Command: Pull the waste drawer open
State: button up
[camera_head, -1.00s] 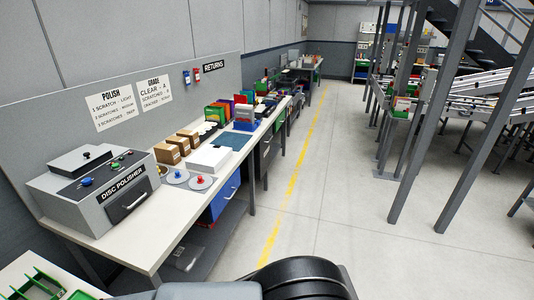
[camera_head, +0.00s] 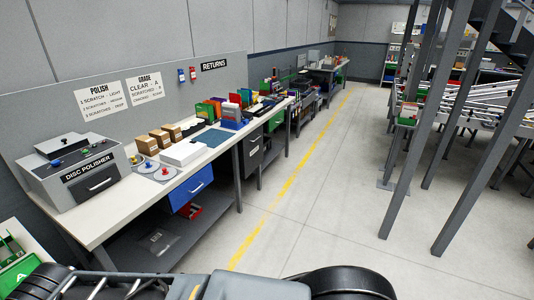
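No drawer label reading "waste" can be read. A blue drawer (camera_head: 190,190) with a pale handle hangs under the long bench (camera_head: 112,208) and looks shut. The grey disc polisher (camera_head: 75,170) on the bench's near end has a dark front panel (camera_head: 98,184) with a pale bar handle; it looks shut too. Which of these is the waste drawer, I cannot tell. My gripper is not in view; only dark and grey parts of my own body show along the bottom edge.
A dark cabinet (camera_head: 252,150) stands under the bench beyond the blue drawer. A red bin (camera_head: 190,212) sits on the lower shelf. Boxes (camera_head: 160,138) and a white case (camera_head: 184,153) lie on top. Floor right of the yellow line (camera_head: 290,185) is clear up to the grey posts (camera_head: 408,150).

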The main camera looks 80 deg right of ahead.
aim_at(250, 148)
jog(key=z, duration=2.8)
jog(key=i, duration=1.6)
jog(key=z, duration=0.3)
jog(key=i, duration=1.35)
jog(key=u, duration=0.6)
jog(key=i, duration=0.8)
jog(key=u, duration=0.4)
